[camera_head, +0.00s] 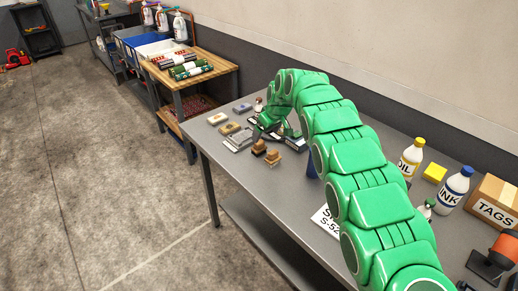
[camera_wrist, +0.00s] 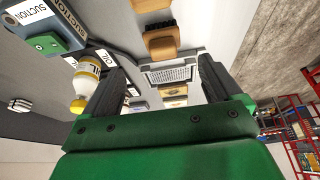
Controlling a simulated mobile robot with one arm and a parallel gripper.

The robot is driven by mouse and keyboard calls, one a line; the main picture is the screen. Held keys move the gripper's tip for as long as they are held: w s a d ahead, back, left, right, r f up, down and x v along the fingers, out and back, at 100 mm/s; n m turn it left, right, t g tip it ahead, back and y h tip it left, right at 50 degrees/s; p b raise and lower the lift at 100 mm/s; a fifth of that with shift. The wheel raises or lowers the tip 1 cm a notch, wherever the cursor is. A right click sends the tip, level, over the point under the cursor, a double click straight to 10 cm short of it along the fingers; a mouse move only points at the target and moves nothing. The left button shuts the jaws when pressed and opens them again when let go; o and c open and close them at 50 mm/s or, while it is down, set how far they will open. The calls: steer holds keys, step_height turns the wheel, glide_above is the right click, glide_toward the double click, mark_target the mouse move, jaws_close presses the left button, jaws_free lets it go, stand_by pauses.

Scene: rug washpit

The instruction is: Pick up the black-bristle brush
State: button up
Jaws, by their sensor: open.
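The black-bristle brush (camera_head: 259,147) has a tan wooden block and dark bristles. It lies on the grey table, beside another wooden brush (camera_head: 273,157). In the wrist view the black-bristle brush (camera_wrist: 163,44) is at top centre, past my fingertips, with its black bristles on one side. The second brush (camera_wrist: 150,5) is cut off by the top edge there. My gripper (camera_wrist: 162,66) is open, and nothing is held between its fingers. In the head view my green gripper (camera_head: 277,134) is above the table, behind the brushes and apart from them; its fingers are partly hidden.
A grey grated tray (camera_head: 240,140) lies left of the brushes, with several small blocks (camera_head: 229,128) nearby. The wrist view shows a yellow-and-white bottle (camera_wrist: 88,80) and a suction box (camera_wrist: 45,28) near the left finger. Bottles and a TAGS box (camera_head: 493,203) stand right.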

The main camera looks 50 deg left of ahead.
mark_target(259, 143)
steer(key=shift+s+a+x, duration=0.1)
steer(key=shift+s+x, duration=0.05)
steer(key=shift+x, duration=1.95)
steer(key=shift+s+a+x, duration=0.1)
steer(key=shift+a+x, duration=0.05)
steer(key=shift+x, duration=1.95)
steer(key=shift+r, duration=0.15)
steer(key=c, duration=1.2)
steer(key=shift+r, duration=0.1)
steer(key=shift+r, duration=1.45)
steer(key=shift+s+d+r, duration=1.25)
steer(key=shift+d+r, duration=0.4)
steer(key=shift+d, duration=0.3)
steer(key=shift+s+d+r, duration=1.2)
steer(key=shift+d+r, duration=0.45)
steer(key=shift+d, duration=0.35)
steer(key=shift+s+d+r, duration=1.25)
steer(key=shift+d+r, duration=0.4)
steer(key=shift+d, duration=0.3)
